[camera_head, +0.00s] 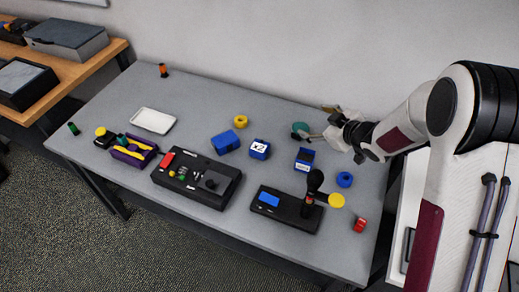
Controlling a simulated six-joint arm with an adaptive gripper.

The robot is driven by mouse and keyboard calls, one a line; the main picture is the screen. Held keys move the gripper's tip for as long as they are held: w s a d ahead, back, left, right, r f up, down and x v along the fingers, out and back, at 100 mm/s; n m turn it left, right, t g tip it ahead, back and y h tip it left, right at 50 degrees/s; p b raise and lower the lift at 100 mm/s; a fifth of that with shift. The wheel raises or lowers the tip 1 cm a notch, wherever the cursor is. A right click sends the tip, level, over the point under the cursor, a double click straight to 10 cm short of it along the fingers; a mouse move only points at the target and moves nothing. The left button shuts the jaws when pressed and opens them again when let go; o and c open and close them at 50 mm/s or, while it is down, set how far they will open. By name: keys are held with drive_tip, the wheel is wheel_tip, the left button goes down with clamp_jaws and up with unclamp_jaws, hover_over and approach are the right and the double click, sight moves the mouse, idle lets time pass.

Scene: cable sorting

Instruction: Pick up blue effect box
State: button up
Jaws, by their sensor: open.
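Three blue boxes lie on the grey table: a plain blue box (225,142) left of centre, a blue box with a white label (260,150) beside it, and a blue box with a dark face (305,159) to the right. I cannot tell for sure which one is the effect box. My gripper (315,121) is open at the back right of the table, behind and slightly right of the dark-faced box and apart from all three boxes. A teal round object (300,128) is close to its lower finger; I cannot tell if they touch.
A black control panel (196,180) and a joystick panel (285,209) stand in front of the boxes. A yellow ring (240,121), blue ring (344,180), red block (360,225), white tray (152,120) and purple-yellow holder (134,151) lie around. The table's back left is mostly clear.

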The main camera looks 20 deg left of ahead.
sight(264, 149)
drive_tip(key=s+a+f+n+g+y, duration=0.1)
drive_tip(key=s+a+f, duration=0.1)
drive_tip(key=f, duration=0.1)
drive_tip(key=s+a+f+n+g+y, duration=0.1)
drive_tip(key=s+a+f, duration=0.1)
drive_tip(key=a+f, duration=0.1)
drive_tip(key=s+a+f+n+g+y, duration=0.1)
drive_tip(key=s+a+f, duration=0.1)
drive_tip(key=a+f, duration=0.1)
drive_tip(key=shift+s+a+f+g, duration=0.2)
drive_tip(key=shift+s+f+g, duration=0.1)
drive_tip(key=shift+f+g, duration=0.1)
drive_tip(key=shift+s+a+f+y, duration=0.2)
drive_tip(key=shift+s+y, duration=0.1)
drive_tip(key=shift+x, duration=1.3)
drive_tip(key=shift+a+f, duration=0.1)
drive_tip(key=shift+f+x, duration=0.15)
drive_tip(key=shift+x, duration=1.05)
drive_tip(key=shift+f+x, duration=0.15)
drive_tip(key=shift+x, duration=1.1)
drive_tip(key=c, duration=1.4)
